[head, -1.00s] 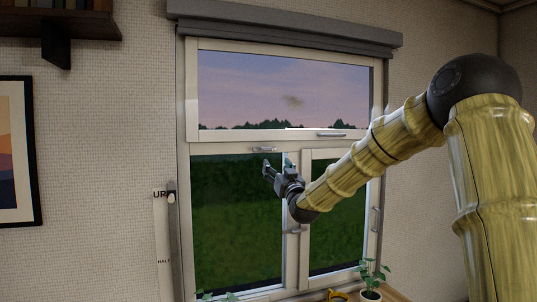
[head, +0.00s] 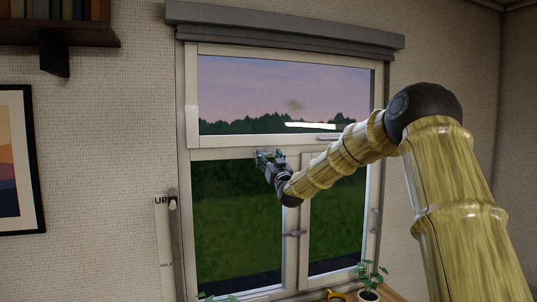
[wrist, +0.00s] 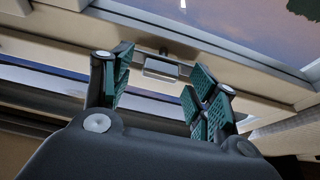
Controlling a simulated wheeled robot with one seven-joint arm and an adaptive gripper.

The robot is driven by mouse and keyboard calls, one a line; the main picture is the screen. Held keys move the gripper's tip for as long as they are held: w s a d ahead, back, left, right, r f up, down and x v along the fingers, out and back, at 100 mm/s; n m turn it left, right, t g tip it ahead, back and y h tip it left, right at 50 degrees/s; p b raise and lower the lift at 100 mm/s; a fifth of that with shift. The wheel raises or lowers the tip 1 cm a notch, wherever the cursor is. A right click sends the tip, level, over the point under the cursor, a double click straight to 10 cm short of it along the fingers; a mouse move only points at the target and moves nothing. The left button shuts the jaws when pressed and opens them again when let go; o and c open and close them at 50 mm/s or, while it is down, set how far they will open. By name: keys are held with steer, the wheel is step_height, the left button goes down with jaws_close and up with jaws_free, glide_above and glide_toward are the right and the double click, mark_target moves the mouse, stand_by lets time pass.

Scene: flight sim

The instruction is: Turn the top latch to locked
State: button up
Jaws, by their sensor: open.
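The top latch (wrist: 161,68), a small silver piece with a dark stub above it, sits on the pale rail between the upper pane and the lower sashes. In the wrist view it lies between and beyond my open fingers. My gripper (head: 263,158) is at that rail in the head view and largely covers the latch there. The gripper also shows in the wrist view (wrist: 160,76), its teal-padded fingers spread with nothing held. I cannot tell whether a finger touches the latch.
A handle (head: 330,137) sits on the upper pane's lower edge, right of my gripper. A sash handle (head: 294,233) is on the middle post. A roller blind (head: 285,30) is above the window. A potted plant (head: 369,293) stands on the sill.

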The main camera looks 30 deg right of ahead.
steer(key=shift+w+d+r, duration=0.1)
steer(key=shift+w, duration=0.1)
steer(key=c, duration=1)
